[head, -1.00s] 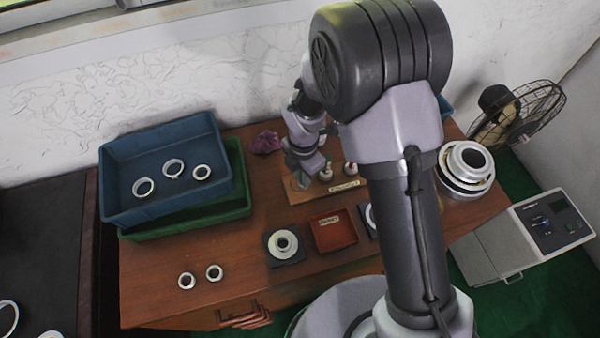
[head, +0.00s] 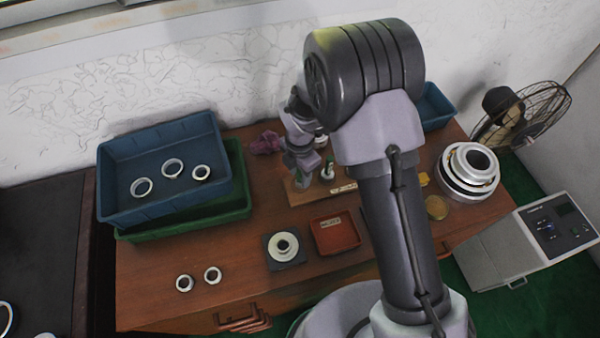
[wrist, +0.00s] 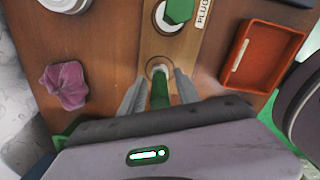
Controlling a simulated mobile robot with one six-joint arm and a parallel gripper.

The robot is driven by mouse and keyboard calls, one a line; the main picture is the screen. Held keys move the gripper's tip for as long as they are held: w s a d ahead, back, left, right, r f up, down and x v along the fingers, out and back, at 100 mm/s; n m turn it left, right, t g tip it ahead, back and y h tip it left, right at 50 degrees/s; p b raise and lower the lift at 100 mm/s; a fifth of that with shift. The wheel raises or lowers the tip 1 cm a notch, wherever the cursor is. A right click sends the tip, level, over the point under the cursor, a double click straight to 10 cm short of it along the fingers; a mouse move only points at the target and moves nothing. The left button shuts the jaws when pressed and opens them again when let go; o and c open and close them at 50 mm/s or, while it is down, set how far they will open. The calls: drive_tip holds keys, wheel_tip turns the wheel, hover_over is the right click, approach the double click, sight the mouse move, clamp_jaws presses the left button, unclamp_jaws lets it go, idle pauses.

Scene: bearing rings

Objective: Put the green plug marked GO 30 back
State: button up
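A wooden rack (head: 305,198) with a pale label lies on the table. In the wrist view, the green plug (wrist: 160,92) below my gripper is at a ringed hole in the rack; whether it is fully seated I cannot tell. The two fingers of my gripper (wrist: 161,76) are on either side of this plug, apart, with a narrow gap beside it; the gripper looks open. Another green-topped plug (wrist: 180,10) stands in the rack; it also shows in the head view (head: 327,171). The GO 30 marking is not readable.
A red-orange tray (head: 336,233) and a ring on a dark pad (head: 284,247) are in front of the rack. A purple cloth (head: 267,143) lies behind and left. Stacked blue (head: 112,178) and green bins (head: 243,205) stand left; stacked metal rings (head: 470,170) stand right.

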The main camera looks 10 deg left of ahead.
wheel_tip(320, 180, up, 12)
drive_tip(key=p, duration=0.4)
drive_tip(key=shift+r, duration=0.4)
drive_tip(key=s+d+r+m+t+y, duration=0.15)
drive_tip(key=s+d+r+m, duration=0.25)
drive_tip(key=d+r+m, duration=0.45)
drive_tip(key=s+d+r+m+t, duration=0.2)
drive_tip(key=s+d+r+m, duration=0.3)
drive_tip(key=r+m, duration=0.6)
drive_tip(key=s+d+r+m+t, duration=0.2)
drive_tip(key=s+d+r+m, duration=0.2)
drive_tip(key=s+m, duration=0.6)
drive_tip(key=shift+s+d+r+m, duration=0.15)
drive_tip(key=shift+r+m, duration=0.05)
drive_tip(key=shift+m, duration=1.05)
